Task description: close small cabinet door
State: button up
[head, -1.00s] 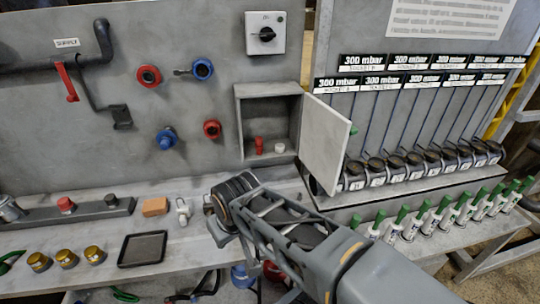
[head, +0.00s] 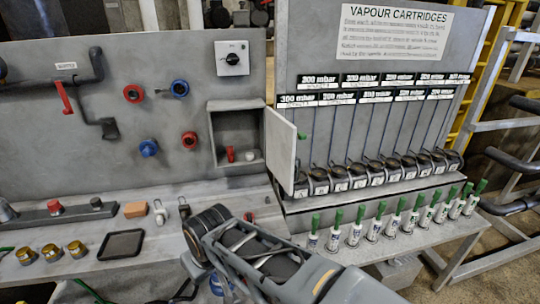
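The small grey cabinet (head: 238,108) is mounted on the back panel in the head view. Its door (head: 280,148) is hinged at the right side and stands open, swung out toward me. A small red item (head: 230,154) and a small white item (head: 250,156) are inside the cabinet. My arm reaches up from the bottom right over the workbench, below and in front of the cabinet, apart from the door. My gripper's fingers are not clearly visible; the arm's own links hide them.
Vapour cartridges (head: 378,173) stand in a row right of the door, with green-topped bottles (head: 355,228) in front. Left on the bench (head: 165,212) are a black tray (head: 121,244), brass caps (head: 52,253) and an orange block (head: 136,210). Red and blue valve knobs (head: 180,89) protrude from the panel.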

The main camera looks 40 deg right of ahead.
aim_at(281, 136)
jog(key=u, duration=1.7)
jog(key=k, duration=1.7)
jog(key=z, duration=1.75)
jog(key=k, duration=0.35)
jog(key=z, duration=0.4)
jog(key=i, duration=0.95)
jog(key=u, duration=1)
